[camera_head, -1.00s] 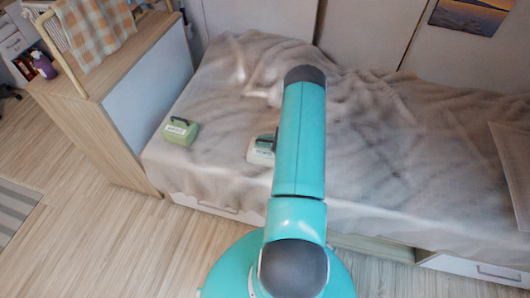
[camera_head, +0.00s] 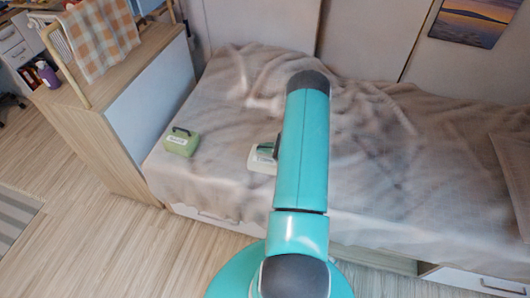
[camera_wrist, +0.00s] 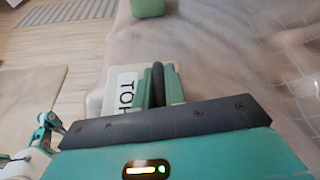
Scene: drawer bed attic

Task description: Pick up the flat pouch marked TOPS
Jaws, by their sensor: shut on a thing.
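A pale cream pouch (camera_head: 259,167) lies on the bed's blanket, partly hidden behind my arm in the head view. In the wrist view the pouch (camera_wrist: 97,101) has a white label whose visible letters start with "TO"; the rest is covered. My gripper (camera_wrist: 158,86) has its green fingers on either side of the pouch's dark upright handle, shut on it. In the head view the gripper (camera_head: 266,149) is mostly hidden behind my arm. Whether the pouch is clear of the blanket I cannot tell.
A green pouch (camera_head: 180,144) with a black handle sits on the bed to the left; its label is unreadable. A wooden cabinet (camera_head: 100,130) with a checked cloth (camera_head: 101,38) stands left of the bed. The blanket (camera_head: 400,160) to the right is clear.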

